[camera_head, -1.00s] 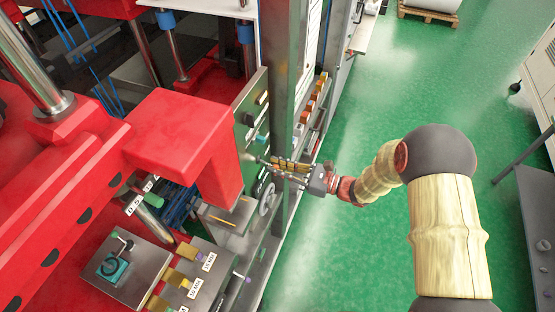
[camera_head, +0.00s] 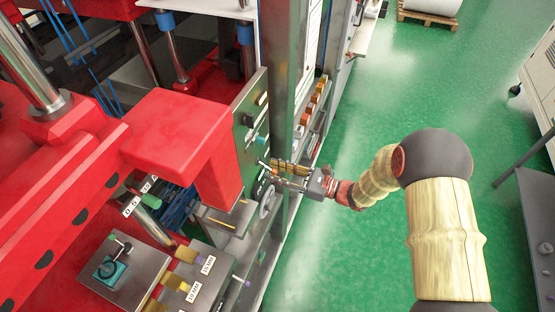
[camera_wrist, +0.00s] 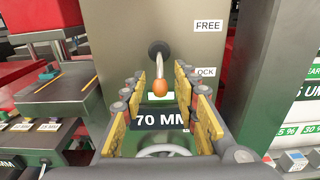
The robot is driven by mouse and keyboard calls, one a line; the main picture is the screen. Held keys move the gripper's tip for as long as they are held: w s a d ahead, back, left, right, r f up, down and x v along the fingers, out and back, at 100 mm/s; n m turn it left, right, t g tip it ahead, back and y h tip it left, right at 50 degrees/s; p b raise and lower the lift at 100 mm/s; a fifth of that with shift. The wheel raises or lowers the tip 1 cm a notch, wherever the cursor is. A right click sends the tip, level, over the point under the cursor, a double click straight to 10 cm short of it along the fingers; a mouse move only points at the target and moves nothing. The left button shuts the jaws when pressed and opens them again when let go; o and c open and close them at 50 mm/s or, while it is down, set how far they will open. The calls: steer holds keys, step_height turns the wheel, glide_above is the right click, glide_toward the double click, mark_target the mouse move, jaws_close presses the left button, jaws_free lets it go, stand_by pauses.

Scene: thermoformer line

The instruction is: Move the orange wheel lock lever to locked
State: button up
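The orange wheel lock lever (camera_wrist: 160,88) shows in the wrist view as an orange knob on a bent metal rod from a dark round pivot on a grey-brown panel. Its knob appears below the pivot, near the height of the LOCK label (camera_wrist: 205,71) and below the FREE label (camera_wrist: 208,26). Whether it hangs down or sticks out toward me is hard to tell. My gripper (camera_wrist: 158,80) is open, its yellow-padded fingers on both sides of the knob with visible gaps.
A handwheel (camera_wrist: 163,151) and a 70 MM label (camera_wrist: 160,118) lie below the lever. A big red machine block (camera_head: 180,130) stands left of the panel (camera_head: 250,115). A grey post (camera_wrist: 252,80) stands on the right. The green floor (camera_head: 350,240) beside my arm is clear.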

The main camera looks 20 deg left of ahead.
steer(key=shift+o, duration=0.4)
steer(key=d, duration=0.7)
steer(key=shift+s, duration=0.25)
steer(key=shift+r, duration=0.1)
steer(key=d, duration=1.2)
steer(key=shift+s, duration=0.45)
